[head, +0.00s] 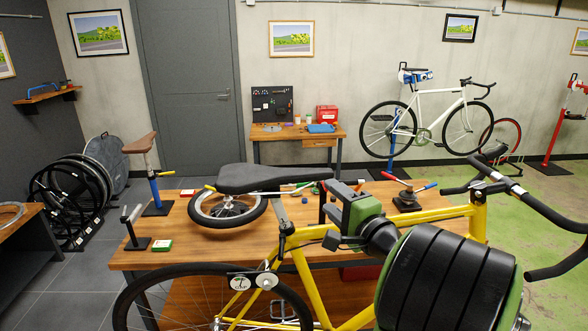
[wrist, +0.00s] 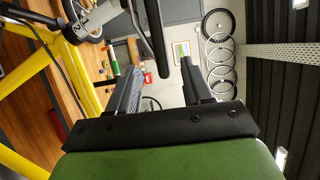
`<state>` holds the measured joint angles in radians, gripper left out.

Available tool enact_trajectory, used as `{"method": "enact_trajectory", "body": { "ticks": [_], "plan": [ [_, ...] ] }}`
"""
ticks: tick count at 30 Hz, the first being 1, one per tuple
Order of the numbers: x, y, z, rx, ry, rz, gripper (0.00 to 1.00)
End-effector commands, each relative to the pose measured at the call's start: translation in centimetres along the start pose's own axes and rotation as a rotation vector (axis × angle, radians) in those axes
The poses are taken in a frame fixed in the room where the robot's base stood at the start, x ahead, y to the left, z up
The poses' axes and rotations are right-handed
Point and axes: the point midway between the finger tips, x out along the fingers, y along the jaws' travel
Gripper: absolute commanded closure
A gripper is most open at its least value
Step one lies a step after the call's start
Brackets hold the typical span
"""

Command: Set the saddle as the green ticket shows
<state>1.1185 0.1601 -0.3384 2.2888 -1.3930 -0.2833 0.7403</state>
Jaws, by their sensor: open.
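The black saddle (head: 262,178) sits on a grey seatpost (head: 281,212) in the yellow bicycle frame (head: 305,270), its nose pointing right. The seatpost shows markings in the wrist view (wrist: 92,17). My gripper (head: 338,190) is open, with its fingers near the saddle's nose. In the wrist view a dark, narrow end, apparently the saddle's nose (wrist: 152,42), appears between the two fingers (wrist: 160,66); I cannot tell whether they touch it. A small green ticket (head: 162,245) lies at the bench's left end; its marking is too small to read.
The wooden bench (head: 190,258) behind the bicycle carries a small wheel (head: 228,212), a brown saddle on a blue post (head: 150,176), a post stand (head: 133,230) and tools (head: 406,195). The drop handlebar (head: 530,205) is to the right. Green floor at right is open.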

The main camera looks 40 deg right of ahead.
Motion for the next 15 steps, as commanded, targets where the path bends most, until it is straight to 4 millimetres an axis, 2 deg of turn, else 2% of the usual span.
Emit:
{"method": "enact_trajectory", "body": {
  "ticks": [1,9,15],
  "plan": [
    [1.4,-0.5,0.2,-0.002,-0.009,0.001,0.50],
    [8.3,-0.5,0.3,-0.003,-0.009,0.002,0.50],
    [11.6,-0.4,0.3,-0.004,-0.006,0.001,0.50]
  ]
}}
